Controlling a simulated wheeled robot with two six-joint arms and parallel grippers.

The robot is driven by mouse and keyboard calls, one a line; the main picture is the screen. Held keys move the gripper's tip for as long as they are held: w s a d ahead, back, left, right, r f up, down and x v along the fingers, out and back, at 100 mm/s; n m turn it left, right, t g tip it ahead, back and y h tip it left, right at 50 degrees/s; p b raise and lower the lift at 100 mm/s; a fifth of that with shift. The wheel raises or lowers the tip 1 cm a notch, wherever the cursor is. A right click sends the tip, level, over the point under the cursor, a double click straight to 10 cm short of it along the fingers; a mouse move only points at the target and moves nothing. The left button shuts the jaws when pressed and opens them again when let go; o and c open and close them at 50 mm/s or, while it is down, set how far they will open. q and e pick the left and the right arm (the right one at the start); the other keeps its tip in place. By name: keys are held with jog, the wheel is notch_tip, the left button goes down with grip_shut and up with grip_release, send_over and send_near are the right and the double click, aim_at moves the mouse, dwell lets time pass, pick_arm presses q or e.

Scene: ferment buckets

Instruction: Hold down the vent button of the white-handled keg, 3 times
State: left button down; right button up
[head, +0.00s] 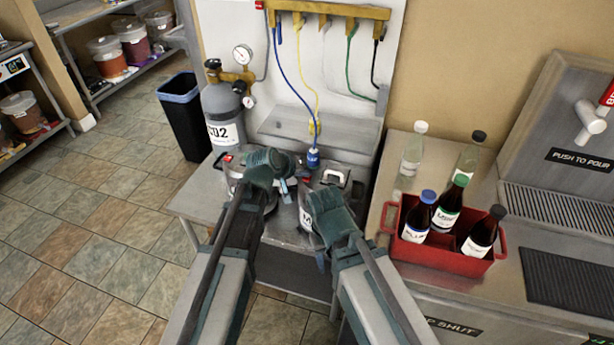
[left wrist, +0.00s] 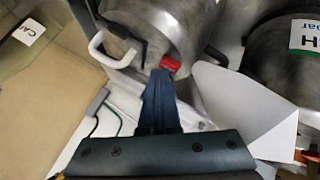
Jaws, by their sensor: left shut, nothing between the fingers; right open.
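The white-handled keg (head: 305,217) stands on the low metal table, largely hidden behind my grippers in the head view. Its white handle (head: 337,174) shows at the top right. In the left wrist view the white handle (left wrist: 108,48) is at the left, and a red button (left wrist: 170,63) sits at the keg's rim. My left gripper (head: 300,176) is shut and empty. Its tips in the left wrist view (left wrist: 160,74) are right beside the red button; I cannot tell if they touch it. My right gripper (head: 328,192) is open, in front of the keg.
A second keg (head: 233,187) stands to the left, by the CO2 cylinder (head: 223,115). A blue hose ends in a blue coupler (head: 313,158) between the kegs. A red bottle carrier (head: 460,262) stands on the counter at right.

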aim_at(305, 179)
pick_arm(q)
jog(key=shift+r, duration=0.1)
dwell(0.3)
jog(key=shift+r+p, duration=0.9)
jog(key=shift+p, duration=0.1)
notch_tip(305, 179, up, 5)
jog(key=p, duration=0.5)
